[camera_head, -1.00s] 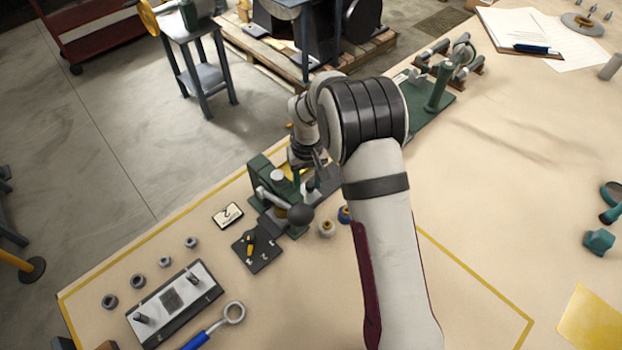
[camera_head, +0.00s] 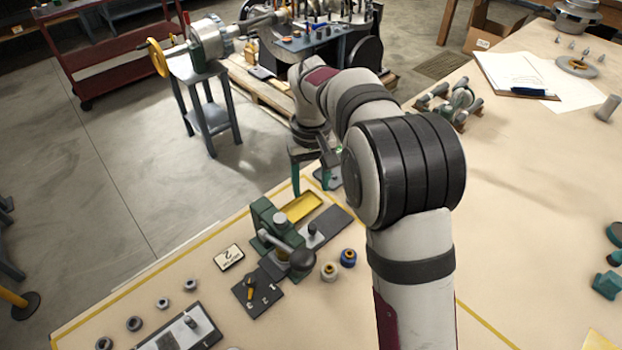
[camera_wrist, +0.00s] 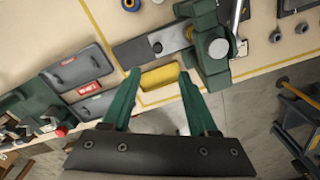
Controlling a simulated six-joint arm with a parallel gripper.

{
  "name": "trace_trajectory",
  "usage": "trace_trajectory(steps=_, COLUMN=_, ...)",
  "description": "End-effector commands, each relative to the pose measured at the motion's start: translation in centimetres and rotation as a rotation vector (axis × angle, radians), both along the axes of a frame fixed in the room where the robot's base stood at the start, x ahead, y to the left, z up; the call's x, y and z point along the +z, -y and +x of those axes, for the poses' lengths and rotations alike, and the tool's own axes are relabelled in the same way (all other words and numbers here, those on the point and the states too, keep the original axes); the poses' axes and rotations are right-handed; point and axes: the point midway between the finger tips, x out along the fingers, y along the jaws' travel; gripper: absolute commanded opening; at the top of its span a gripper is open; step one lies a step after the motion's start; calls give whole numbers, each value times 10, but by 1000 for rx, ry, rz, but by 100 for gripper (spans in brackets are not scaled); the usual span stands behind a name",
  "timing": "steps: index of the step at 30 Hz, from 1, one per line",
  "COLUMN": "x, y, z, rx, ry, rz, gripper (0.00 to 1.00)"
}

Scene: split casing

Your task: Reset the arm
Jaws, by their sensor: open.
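My gripper (camera_head: 311,183) is open and empty, with its two green fingers spread apart above the far edge of the bench. In the wrist view my gripper (camera_wrist: 158,75) frames a yellow recessed piece (camera_wrist: 160,76) between and beyond its fingertips. The yellow piece (camera_head: 303,207) lies on the bench in the head view, beside a green lever fixture (camera_head: 266,222) with a dark ball-ended handle. That fixture also shows at the upper right of the wrist view (camera_wrist: 210,45). My arm hides part of the bench.
A label plate (camera_head: 229,257), a dark plate (camera_head: 257,293), two small capped parts (camera_head: 329,271) and several nuts lie near the fixture. Grey lidded pieces (camera_wrist: 78,70) lie left of my gripper in the wrist view. The bench's right middle is mostly clear.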

Motion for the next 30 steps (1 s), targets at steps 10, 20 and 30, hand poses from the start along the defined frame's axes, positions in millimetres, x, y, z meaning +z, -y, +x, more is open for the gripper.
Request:
trace_trajectory(steps=10, x=9, y=0, z=0, rx=1, ry=0, rz=0, gripper=60)
trace_trajectory(steps=20, x=40, y=25, z=-42, rx=-121, ry=-4, rz=23, gripper=60)
trace_trajectory(steps=30, x=50, y=87, z=-284, rx=-718, ry=-67, rz=128, gripper=60)
